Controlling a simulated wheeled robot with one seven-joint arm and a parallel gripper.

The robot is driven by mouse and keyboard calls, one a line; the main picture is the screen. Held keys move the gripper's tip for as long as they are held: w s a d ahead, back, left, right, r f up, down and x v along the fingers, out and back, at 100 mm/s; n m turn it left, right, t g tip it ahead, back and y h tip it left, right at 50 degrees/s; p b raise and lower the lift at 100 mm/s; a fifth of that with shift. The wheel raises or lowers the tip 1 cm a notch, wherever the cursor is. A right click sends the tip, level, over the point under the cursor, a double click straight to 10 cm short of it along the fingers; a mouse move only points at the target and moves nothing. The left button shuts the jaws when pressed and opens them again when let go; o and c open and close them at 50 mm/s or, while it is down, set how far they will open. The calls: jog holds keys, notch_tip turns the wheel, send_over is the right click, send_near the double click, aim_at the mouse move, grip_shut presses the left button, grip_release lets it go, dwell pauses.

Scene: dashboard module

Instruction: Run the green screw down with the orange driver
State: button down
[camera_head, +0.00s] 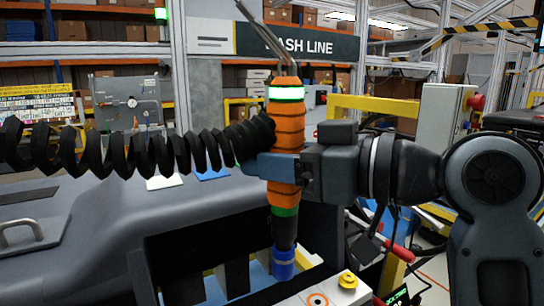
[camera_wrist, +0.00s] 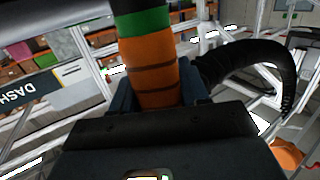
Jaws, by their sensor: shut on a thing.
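The orange driver (camera_head: 288,135) stands nearly upright in the head view, with green bands, a dark lower shaft and a blue nose (camera_head: 283,264) at the bottom. My gripper (camera_head: 280,168) is shut around the middle of its body from the right. The wrist view shows the orange body (camera_wrist: 154,70) with a green band between the blue fingers of my gripper (camera_wrist: 155,98). The blue nose hangs over the dark recess of the dashboard module (camera_head: 95,225), near its front edge. I cannot make out the green screw; whether the nose touches anything is unclear.
A black coiled hose (camera_head: 150,152) runs left from the driver's upper body. A white panel (camera_head: 318,292) with an orange ring mark and a yellow knob (camera_head: 348,280) lies just right of the nose. A grey box with a red button (camera_head: 475,102) stands behind on the right.

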aim_at(275, 224)
jog(key=shift+d+f+b, duration=0.1)
jog(key=shift+f+b, duration=2.4)
jog(key=shift+f, duration=0.9)
jog(key=shift+f+b, duration=1)
jog(key=shift+f, duration=0.35)
dwell(2.8)
jog(key=shift+r, duration=0.15)
